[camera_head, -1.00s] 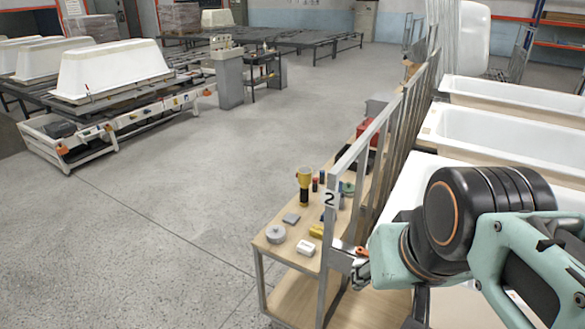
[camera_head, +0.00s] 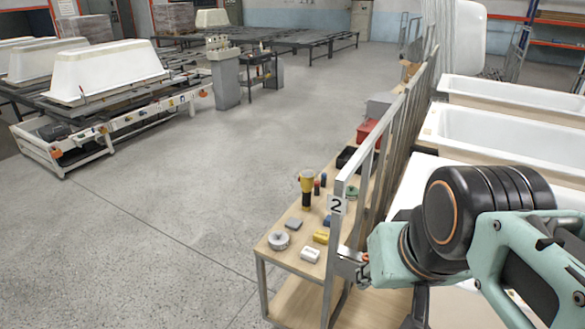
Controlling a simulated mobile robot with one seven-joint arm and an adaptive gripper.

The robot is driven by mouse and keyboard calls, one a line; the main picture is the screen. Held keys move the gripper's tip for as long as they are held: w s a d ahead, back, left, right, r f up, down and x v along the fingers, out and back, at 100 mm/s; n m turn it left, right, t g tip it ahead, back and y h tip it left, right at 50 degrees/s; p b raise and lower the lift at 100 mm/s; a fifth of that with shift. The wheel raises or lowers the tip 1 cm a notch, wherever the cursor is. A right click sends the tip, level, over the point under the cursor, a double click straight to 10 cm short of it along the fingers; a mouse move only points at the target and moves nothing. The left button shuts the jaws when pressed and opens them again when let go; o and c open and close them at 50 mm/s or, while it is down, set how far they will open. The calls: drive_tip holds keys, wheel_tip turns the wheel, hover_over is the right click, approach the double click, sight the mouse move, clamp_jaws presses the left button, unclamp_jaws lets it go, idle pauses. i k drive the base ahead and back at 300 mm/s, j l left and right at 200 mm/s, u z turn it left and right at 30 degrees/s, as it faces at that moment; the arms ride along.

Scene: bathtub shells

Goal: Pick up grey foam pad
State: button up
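A small flat grey block (camera_head: 293,223), which looks like the grey foam pad, lies on the wooden top of a narrow bench (camera_head: 262,248). It lies flat and apart from the things around it. My arm comes in from the right, with its teal wrist beside the metal rack end marked 2. A dark part below the wrist at the bottom edge may belong to my gripper, but its fingers cannot be made out. My arm stands to the right of the pad, well apart from it, with the rack end between them.
Near the pad lie a round grey tape roll (camera_head: 278,240), a white block (camera_head: 310,254), a yellow block (camera_head: 321,236) and a standing yellow-black flashlight (camera_head: 306,190). The upright metal rack (camera_head: 340,225) runs along the bench's right side. Open floor (camera_head: 170,235) is at the left.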

sight(294, 224)
drive_tip(key=i+j, duration=0.25)
drive_tip(key=i+j+z, duration=0.15)
drive_tip(key=j, duration=0.25)
drive_tip(key=i+j, duration=0.35)
drive_tip(key=i+j+z, duration=0.1)
drive_tip(key=j, duration=0.3)
drive_tip(key=i+j, duration=0.35)
drive_tip(key=i+j+z, duration=0.15)
drive_tip(key=j, duration=0.25)
